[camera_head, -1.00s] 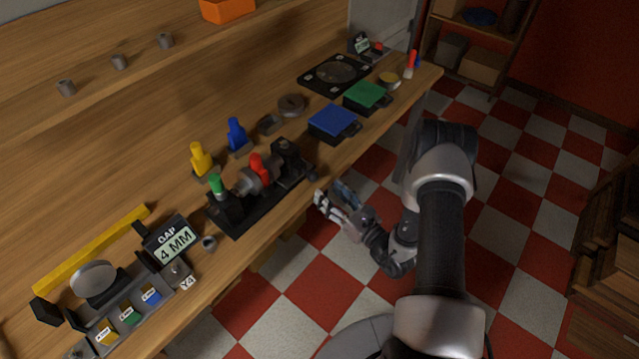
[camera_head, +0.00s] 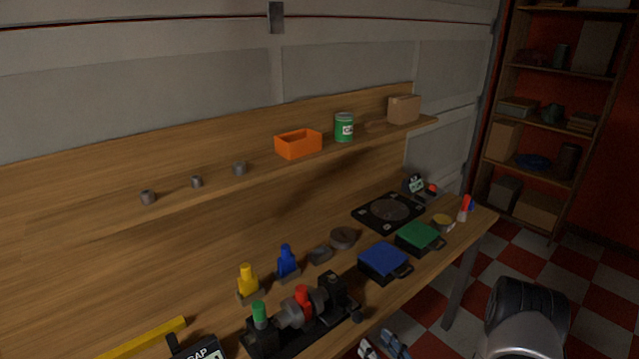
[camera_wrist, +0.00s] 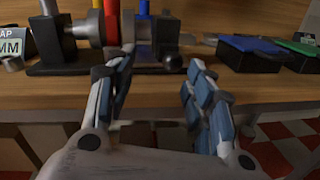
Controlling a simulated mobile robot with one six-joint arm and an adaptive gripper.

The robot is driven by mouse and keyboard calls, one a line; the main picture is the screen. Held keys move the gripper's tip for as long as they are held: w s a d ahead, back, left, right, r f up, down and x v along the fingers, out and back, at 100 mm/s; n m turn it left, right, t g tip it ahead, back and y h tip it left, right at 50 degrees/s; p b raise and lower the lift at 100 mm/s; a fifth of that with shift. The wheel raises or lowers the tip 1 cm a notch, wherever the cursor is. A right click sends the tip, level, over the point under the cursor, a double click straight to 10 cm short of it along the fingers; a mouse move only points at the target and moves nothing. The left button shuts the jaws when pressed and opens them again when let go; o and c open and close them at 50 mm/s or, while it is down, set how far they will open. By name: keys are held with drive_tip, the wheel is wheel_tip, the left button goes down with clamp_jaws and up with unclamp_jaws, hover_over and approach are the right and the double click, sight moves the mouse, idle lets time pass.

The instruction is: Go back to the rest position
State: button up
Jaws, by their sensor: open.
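My gripper (camera_wrist: 155,95) is open and empty in the wrist view, with its two fingers apart in front of the bench edge. In the head view my gripper (camera_head: 382,347) shows only partly at the bottom edge, off the front of the wooden bench (camera_head: 425,290). Beyond the fingers is a black fixture (camera_head: 300,318) with a grey rotor part and green and red clamp handles; it also shows in the wrist view (camera_wrist: 65,68). The fingers do not appear to touch it. My arm shows at the bottom right of the head view.
Blue (camera_head: 384,260) and green (camera_head: 419,236) cases lie right of the fixture. Yellow (camera_head: 247,281) and blue (camera_head: 286,262) handled pieces stand behind it. A shelf above holds an orange bin (camera_head: 298,143) and a green can (camera_head: 344,127). Checkered floor (camera_head: 500,250) is clear beside the bench.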

drive_tip(key=s+a+r+n+g+y, duration=0.2)
drive_tip(key=a+r+n+g+y, duration=0.4)
drive_tip(key=a+r+n, duration=0.45)
drive_tip(key=s+a+r+n+g, duration=0.6)
drive_tip(key=s+r+n+g, duration=0.25)
drive_tip(key=s+r, duration=0.2)
drive_tip(key=s+d+r+n+g+h, duration=0.1)
drive_tip(key=s+d+n+h, duration=0.1)
drive_tip(key=s+n+h, duration=0.3)
drive_tip(key=s+d+r+n+g+h, duration=0.2)
drive_tip(key=s+n+h, duration=0.1)
drive_tip(key=s, duration=0.4)
drive_tip(key=s+d+r+n+t+h, duration=0.1)
drive_tip(key=d+r+n+t+h, duration=0.3)
drive_tip(key=d, duration=0.5)
drive_tip(key=n+t+h, duration=0.1)
drive_tip(key=t+h, duration=0.1)
drive_tip(key=shift+r+h, duration=0.25)
drive_tip(key=shift+h, duration=0.15)
drive_tip(key=shift+s, duration=0.1)
drive_tip(key=shift+c, duration=0.3)
